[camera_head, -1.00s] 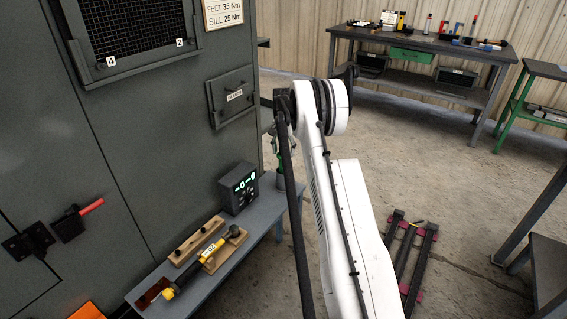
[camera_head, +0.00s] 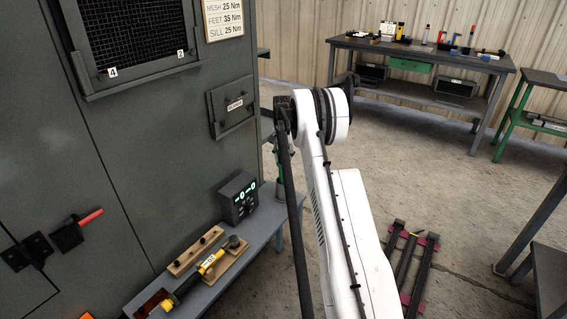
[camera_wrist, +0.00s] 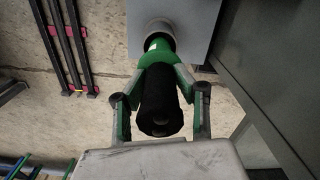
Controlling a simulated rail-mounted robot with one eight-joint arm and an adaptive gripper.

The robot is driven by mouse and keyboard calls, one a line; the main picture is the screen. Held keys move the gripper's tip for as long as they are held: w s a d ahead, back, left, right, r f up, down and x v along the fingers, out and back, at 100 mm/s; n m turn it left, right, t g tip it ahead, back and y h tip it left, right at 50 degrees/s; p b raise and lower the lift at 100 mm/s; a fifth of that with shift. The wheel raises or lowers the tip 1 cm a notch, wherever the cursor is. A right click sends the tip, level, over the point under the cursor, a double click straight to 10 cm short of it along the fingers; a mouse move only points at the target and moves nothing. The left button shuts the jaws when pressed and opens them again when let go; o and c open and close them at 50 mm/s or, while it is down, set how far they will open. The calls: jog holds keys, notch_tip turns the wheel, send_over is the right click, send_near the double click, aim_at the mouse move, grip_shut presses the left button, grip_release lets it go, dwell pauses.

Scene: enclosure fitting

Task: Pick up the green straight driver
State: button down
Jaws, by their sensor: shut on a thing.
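The green straight driver shows in the wrist view, with a black grip (camera_wrist: 160,100) and a green body (camera_wrist: 156,55). Its far end meets a pale round collar at the grey bench (camera_wrist: 198,22). My gripper (camera_wrist: 158,74) has one finger on each side of the driver, closed on its green part. In the head view the driver (camera_head: 280,170) is a small green upright shape at the bench's far end, partly hidden by my arm. My gripper is mostly hidden there.
A black control box (camera_head: 238,197) with green digits stands on the bench near the driver. A yellow-and-black driver (camera_head: 190,286) lies on a wooden holder closer in. The tall grey enclosure (camera_head: 130,170) borders the bench on the left. Dark rails (camera_head: 412,262) lie on the floor.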

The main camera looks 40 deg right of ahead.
notch_tip(320, 180, up, 20)
jog(key=p, duration=0.4)
dwell(0.7)
